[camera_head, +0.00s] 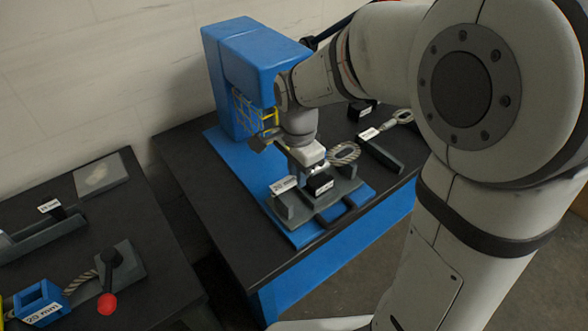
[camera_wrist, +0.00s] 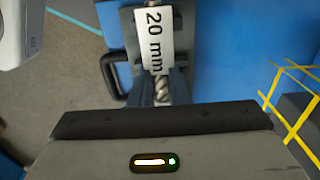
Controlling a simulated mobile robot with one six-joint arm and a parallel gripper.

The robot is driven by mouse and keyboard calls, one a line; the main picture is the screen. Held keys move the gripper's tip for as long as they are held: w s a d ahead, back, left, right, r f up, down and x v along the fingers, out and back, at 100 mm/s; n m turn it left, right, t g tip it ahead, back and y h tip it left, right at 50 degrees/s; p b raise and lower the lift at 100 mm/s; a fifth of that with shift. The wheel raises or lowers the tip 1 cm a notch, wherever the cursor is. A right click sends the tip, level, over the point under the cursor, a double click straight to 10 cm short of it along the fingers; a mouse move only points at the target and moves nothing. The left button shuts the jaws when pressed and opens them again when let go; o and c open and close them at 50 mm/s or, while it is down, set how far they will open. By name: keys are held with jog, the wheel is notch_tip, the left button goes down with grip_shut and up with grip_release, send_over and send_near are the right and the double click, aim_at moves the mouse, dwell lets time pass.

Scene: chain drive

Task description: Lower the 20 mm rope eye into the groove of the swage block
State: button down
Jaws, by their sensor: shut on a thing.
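My gripper (camera_head: 312,170) is shut on the rope eye (camera_head: 345,152), whose twisted grey loop sticks out to the right of the jaws in the head view. In the wrist view a short length of its rope (camera_wrist: 162,90) shows just beyond my gripper. A white "20 mm" label (camera_wrist: 153,40) lies in line with that rope; it also shows in the head view (camera_head: 283,185). The grey swage block (camera_head: 320,205) is below my gripper on the blue press base. The jaws hide its groove, so I cannot tell whether the rope touches it.
The blue press (camera_head: 245,75) with its yellow guard (camera_head: 268,120) stands behind my gripper. A second rope eye (camera_head: 400,117) with a label lies at the back right.

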jog(key=shift+s+f, duration=0.1)
jog(key=shift+f, duration=0.55)
jog(key=shift+f+b, duration=0.55)
jog(key=shift+b, duration=0.1)
jog(key=c, duration=1.3)
grip_release()
notch_tip(320, 180, up, 8)
jog(key=shift+f, duration=0.1)
jog(key=s+d+f+n+t, duration=0.2)
jog(key=s+d+n, duration=0.9)
jog(key=s, duration=0.1)
jog(key=shift+d+t, duration=0.4)
